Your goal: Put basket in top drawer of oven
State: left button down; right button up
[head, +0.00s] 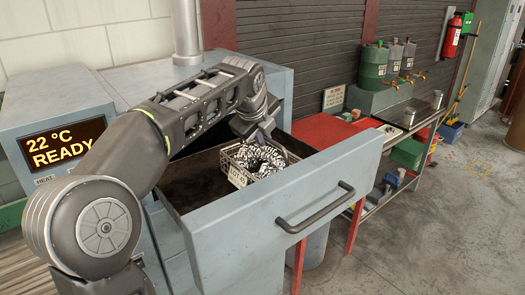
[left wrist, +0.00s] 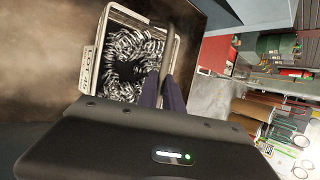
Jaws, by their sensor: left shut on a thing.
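The basket (head: 240,172) is a small wire basket filled with metal springs (head: 262,158) and bears a label on its front. It is inside the open top drawer (head: 330,165) of the grey-blue oven (head: 55,115); I cannot tell if it touches the drawer floor. My left gripper (head: 262,136) is shut on the basket's handle at its far side. In the left wrist view, the gripper fingers (left wrist: 163,92) close on the handle (left wrist: 168,45) of the basket (left wrist: 91,62). My right gripper is not in view.
The oven display (head: 62,145) reads 22 °C READY. The drawer's front has a dark bar handle (head: 315,208). To the right stand a red-topped table (head: 325,130) and a bench with green and grey cans (head: 373,65). Open floor lies at the right.

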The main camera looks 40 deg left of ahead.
aim_at(265, 155)
pick_arm(q)
notch_tip(265, 155, down, 3)
jog(key=shift+f+p, duration=0.2)
jog(key=shift+p, duration=0.1)
jog(key=shift+f, duration=0.25)
jog(key=shift+f, duration=0.15)
jog(key=c, duration=1.5)
grip_release()
jog(key=shift+s+r, duration=0.15)
jog(key=shift+r, duration=0.1)
jog(key=b+v, duration=0.2)
jog(key=v, duration=0.9)
jog(key=shift+s+r, duration=0.15)
jog(key=shift+r, duration=0.1)
